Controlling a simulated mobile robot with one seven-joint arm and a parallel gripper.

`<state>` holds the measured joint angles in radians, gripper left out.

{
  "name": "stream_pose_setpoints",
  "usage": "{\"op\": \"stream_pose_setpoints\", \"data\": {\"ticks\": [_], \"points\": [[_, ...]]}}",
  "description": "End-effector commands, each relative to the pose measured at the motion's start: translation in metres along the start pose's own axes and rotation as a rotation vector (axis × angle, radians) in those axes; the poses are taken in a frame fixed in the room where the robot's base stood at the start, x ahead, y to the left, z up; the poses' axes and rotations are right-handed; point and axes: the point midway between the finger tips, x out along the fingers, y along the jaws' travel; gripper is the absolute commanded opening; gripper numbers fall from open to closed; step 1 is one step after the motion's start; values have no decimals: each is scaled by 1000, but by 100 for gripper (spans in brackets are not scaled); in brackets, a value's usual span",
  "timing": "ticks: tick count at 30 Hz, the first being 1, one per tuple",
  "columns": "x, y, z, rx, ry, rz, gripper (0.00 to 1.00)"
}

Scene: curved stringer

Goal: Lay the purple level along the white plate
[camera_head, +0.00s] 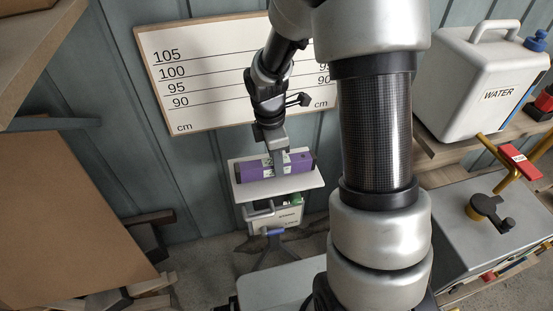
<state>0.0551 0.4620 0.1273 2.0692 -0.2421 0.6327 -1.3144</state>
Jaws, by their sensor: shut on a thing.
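The purple level (254,169) is a long purple bar with dark ends. It lies nearly parallel to the long side of the white plate (302,184), over its middle. I cannot tell whether it touches the plate or hangs just above it. My gripper (278,168) comes down from above and is shut on the middle of the level. The fingers hide part of the level's middle. The plate sits on top of a small stand (275,217) with a clamp-like front.
A white board with height marks (200,75) is on the wall behind. A brown panel (65,225) fills the left. My arm blocks the centre right.

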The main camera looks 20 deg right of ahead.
Motion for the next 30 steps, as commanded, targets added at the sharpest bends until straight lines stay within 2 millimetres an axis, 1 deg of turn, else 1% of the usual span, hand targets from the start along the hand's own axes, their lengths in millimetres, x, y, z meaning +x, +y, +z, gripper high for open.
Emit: {"op": "stream_pose_setpoints", "data": {"ticks": [8,28,29,30], "points": [[0,0,0,0,0,1,0],[10,0,-1,0,0,0,0],[9,0,-1,-1,0,1,30],[9,0,-1,-1,0,1,36]]}}
